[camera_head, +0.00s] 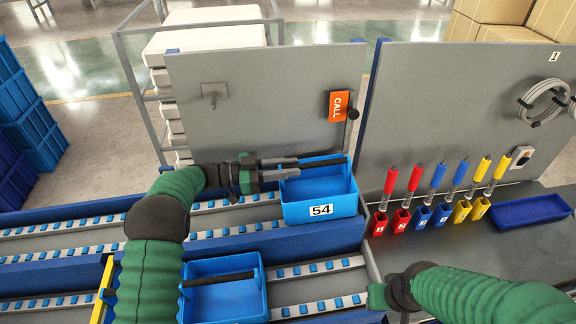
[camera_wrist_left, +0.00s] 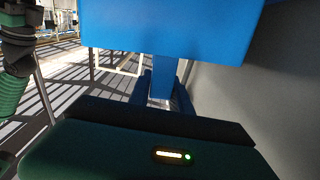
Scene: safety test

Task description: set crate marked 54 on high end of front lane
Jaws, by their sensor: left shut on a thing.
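The blue crate marked 54 (camera_head: 320,210) is at the right end of the rear lane (camera_head: 235,215), label facing me. I cannot tell whether it rests there or hangs just above. My left gripper (camera_head: 294,167) is shut on it at its upper left, by the dark handle bar. In the left wrist view, a blue crate wall (camera_wrist_left: 170,30) fills the top, above my dark green gripper body. The front lane (camera_head: 320,290) runs nearer to me. My right gripper (camera_head: 380,296) is low at the right; its fingers do not show clearly.
Another blue crate (camera_head: 225,298) with a dark handle stands on the front lane, left of a free stretch. A grey panel (camera_head: 265,105) rises behind the rear lane. Coloured holders with tools (camera_head: 430,215) and a blue tray (camera_head: 530,211) are on the right bench.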

